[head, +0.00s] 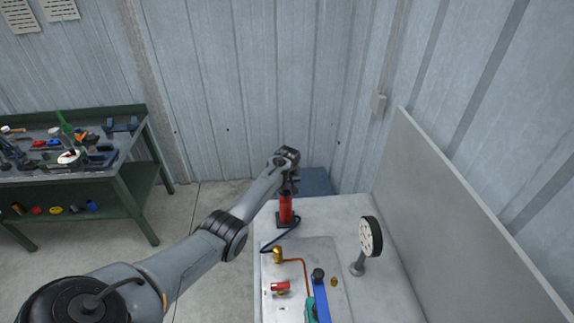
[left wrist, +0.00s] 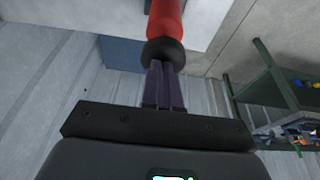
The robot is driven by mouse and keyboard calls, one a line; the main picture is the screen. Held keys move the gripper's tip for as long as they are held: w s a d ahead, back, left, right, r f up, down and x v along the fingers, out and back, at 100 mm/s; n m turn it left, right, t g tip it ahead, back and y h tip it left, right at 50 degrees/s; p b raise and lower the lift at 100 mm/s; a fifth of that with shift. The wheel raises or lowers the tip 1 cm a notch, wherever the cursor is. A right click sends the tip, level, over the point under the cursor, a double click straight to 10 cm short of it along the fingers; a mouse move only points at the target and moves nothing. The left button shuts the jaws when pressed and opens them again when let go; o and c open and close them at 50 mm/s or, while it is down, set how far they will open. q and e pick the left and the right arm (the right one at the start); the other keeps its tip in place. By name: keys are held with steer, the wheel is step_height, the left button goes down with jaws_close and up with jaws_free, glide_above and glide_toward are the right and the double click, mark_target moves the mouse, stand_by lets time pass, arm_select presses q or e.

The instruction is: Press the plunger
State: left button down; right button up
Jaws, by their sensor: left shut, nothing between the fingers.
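A red cylinder, the pump (head: 285,209), stands upright on a dark base at the far end of the pale bench (head: 340,208). My left gripper (head: 291,187) is directly above its top, pointing down, and hides the plunger there. In the left wrist view the red pump body (left wrist: 165,18) ends in a black round knob (left wrist: 163,50), the plunger's top. The shut, empty fingers of my left gripper (left wrist: 163,70) meet the knob or sit right against it; I cannot tell if they touch. My right gripper is not in view.
A round gauge (head: 370,237) stands on the bench's right side. A blue bar (head: 320,298), a brass fitting (head: 278,255) and a red-handled valve (head: 281,287) lie nearer. A grey panel (head: 470,225) borders the right. A green workbench (head: 125,190) with tools stands left.

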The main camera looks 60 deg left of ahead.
arm_select(q)
step_height(320, 180, up, 3)
steer(key=shift+f+p, duration=0.2)
steer(key=shift+p, duration=0.45)
steer(key=shift+d+r+b, duration=0.1)
steer(key=shift+r+b, duration=0.15)
steer(key=shift+b, duration=0.1)
steer(key=v, duration=0.8)
steer(key=shift+r+b, duration=0.25)
steer(key=shift+b, duration=0.1)
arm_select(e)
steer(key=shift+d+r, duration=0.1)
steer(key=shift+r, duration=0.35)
arm_select(q)
steer(key=shift+d, duration=0.15)
steer(key=shift+s, duration=0.1)
